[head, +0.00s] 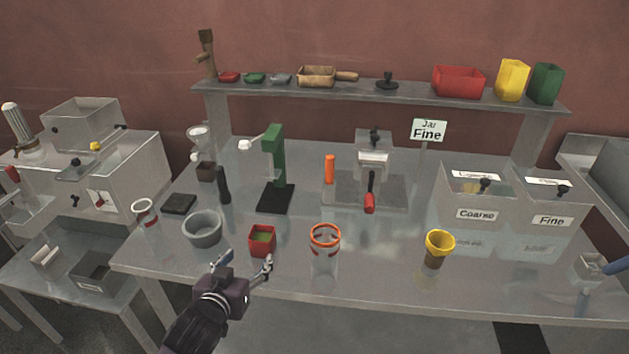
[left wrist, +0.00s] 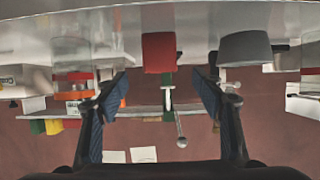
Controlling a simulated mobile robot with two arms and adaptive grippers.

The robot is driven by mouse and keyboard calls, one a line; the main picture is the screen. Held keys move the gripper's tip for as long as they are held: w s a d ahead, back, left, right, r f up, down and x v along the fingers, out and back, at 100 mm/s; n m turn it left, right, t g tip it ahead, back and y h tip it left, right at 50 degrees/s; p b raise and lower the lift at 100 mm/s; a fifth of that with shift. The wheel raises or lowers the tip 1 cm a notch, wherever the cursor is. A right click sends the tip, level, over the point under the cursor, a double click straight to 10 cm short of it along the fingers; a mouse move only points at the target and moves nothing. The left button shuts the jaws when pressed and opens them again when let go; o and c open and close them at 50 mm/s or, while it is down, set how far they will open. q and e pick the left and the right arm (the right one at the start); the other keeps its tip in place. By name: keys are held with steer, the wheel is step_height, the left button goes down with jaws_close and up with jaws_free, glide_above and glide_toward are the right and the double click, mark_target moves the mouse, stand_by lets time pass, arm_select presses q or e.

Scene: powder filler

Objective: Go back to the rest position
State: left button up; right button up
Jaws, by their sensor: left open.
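My left gripper (head: 243,264) is open and empty in the head view, at the table's front edge. It is just in front of a small red box (head: 263,248) with green inside. In the left wrist view, which is upside down, its two blue-padded fingers (left wrist: 160,96) are wide apart with nothing between them. The red box (left wrist: 159,53) shows beyond them. At the head view's right edge, blue finger-like parts (head: 616,265), probably of my right gripper, show near a small clear container (head: 590,267). Most of that gripper is out of frame.
A green stand (head: 275,160), a press (head: 372,160) and the Coarse (head: 468,202) and Fine (head: 545,208) bins stand behind.

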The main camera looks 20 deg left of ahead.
arm_select(q)
steer(key=s+d+f+m+g+h, duration=0.1)
steer(key=s+d+f+m+g, duration=0.15)
steer(key=s+d+f, duration=0.4)
steer(key=s+d+f+m+g+h, duration=0.1)
steer(key=s+d+g, duration=0.25)
steer(key=s, duration=0.55)
steer(key=s+d+f+m+g+h, duration=0.1)
steer(key=s+d+f+g, duration=0.3)
steer(key=s, duration=0.3)
step_height(320, 180, down, 27)
steer(key=s+b, duration=0.2)
steer(key=s+a+f+g+b, duration=0.1)
steer(key=s+a+f+g, duration=0.1)
steer(key=s+f, duration=1.5)
steer(key=shift+a+f+m, duration=0.25)
steer(key=shift+f+m, duration=0.1)
steer(key=shift+f, duration=0.3)
